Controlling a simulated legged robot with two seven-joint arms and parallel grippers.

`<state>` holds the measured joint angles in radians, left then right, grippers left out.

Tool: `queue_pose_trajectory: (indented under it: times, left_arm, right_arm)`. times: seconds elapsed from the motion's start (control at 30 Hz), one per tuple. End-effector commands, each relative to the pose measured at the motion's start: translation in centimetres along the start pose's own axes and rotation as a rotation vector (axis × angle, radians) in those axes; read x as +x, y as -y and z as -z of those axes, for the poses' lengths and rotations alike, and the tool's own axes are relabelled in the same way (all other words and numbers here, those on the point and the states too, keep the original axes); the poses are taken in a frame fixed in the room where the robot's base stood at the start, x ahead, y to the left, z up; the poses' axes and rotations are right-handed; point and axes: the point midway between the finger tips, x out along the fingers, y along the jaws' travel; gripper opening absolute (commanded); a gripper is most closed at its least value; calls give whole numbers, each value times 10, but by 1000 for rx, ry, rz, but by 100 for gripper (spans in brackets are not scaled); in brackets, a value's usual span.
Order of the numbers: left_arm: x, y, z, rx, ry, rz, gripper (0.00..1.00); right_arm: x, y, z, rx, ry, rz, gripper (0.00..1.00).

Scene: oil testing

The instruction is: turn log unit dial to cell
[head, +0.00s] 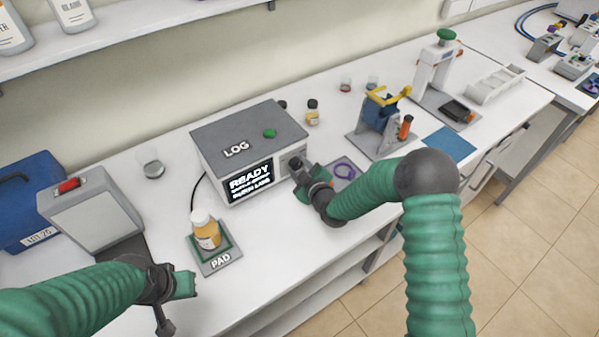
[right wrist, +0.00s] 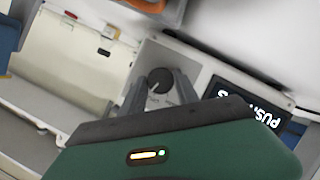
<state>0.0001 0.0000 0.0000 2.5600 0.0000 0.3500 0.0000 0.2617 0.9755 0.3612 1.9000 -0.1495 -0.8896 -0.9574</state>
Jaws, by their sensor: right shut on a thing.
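The grey-topped log unit (head: 235,138) stands on the white bench, its screen (head: 251,181) reading READY above smaller lines. Its dark round dial (right wrist: 159,80) with a light pointer mark is on the front panel beside the screen in the right wrist view. My right gripper (head: 299,168) is at the unit's front right, and its two fingers (right wrist: 156,92) are shut on the dial, one on each side. The labels around the dial are partly hidden and too small to read. My left gripper (head: 183,286) is low at the left, away from the unit; its jaws are unclear.
An amber bottle with a white cap (head: 206,232) stands on the PAD (head: 220,263) in front of the unit. A grey box with a red switch (head: 90,212) is at the left. A blue device with a yellow handle (head: 381,118) stands to the right.

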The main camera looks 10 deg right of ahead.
Motion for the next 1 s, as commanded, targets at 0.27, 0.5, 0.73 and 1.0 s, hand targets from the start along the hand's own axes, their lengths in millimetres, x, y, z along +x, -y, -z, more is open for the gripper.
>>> queue_pose_trajectory:
  times: [0.27,0.5,0.73,1.0]
  left_arm:
    - [32,0,-7,0,0,0,0]
    - [43,0,-10,0,0,0,0]
    - [46,0,-11,0,0,0,0]
    - [46,0,-11,0,0,0,0]
  right_arm:
    - [1,8,-4,-185,11,-68,0]
    - [1,7,-3,-278,17,-105,0]
    - [0,7,-3,-308,21,-116,0]
    - [0,7,-3,-311,21,-115,0]
